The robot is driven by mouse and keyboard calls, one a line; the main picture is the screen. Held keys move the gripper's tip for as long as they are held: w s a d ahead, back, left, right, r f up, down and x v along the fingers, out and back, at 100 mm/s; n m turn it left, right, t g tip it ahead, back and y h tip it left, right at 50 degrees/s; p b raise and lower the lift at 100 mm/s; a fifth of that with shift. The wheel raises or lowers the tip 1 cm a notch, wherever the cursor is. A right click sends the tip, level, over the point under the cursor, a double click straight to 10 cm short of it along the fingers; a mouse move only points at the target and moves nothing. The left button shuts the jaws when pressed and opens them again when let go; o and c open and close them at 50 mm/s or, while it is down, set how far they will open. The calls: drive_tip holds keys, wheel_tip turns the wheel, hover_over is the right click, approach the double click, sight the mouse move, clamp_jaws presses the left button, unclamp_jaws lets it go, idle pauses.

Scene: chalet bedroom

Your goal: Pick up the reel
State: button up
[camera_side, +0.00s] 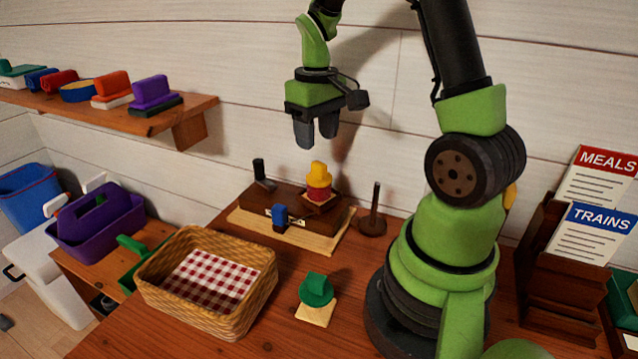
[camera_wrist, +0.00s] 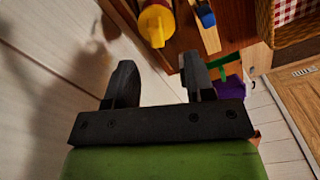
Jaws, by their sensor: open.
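A yellow-topped piece with a red band, which looks like the reel (camera_side: 319,180), stands upright on a dark wooden box (camera_side: 252,200) at the back of the table. In the wrist view the reel (camera_wrist: 155,24) shows at the top, its yellow part toward me, beyond my fingertips. My gripper (camera_side: 316,134) hangs above the reel with its fingers pointing down. It is open, with nothing between the fingers, which also show apart in the wrist view (camera_wrist: 160,75).
A blue-handled piece (camera_side: 280,217) and a dark post (camera_side: 260,172) are by the box. A dark peg stand (camera_side: 372,222) is just right. A wicker basket (camera_side: 160,290) and a green knobbed piece (camera_side: 317,290) stand in front. A shelf (camera_side: 150,122) projects at left.

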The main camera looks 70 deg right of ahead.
sight(319, 163)
drive_tip(key=f, duration=0.7)
drive_tip(key=shift+s+d, duration=0.15)
drive_tip(key=shift+d, duration=0.05)
clamp_jaws()
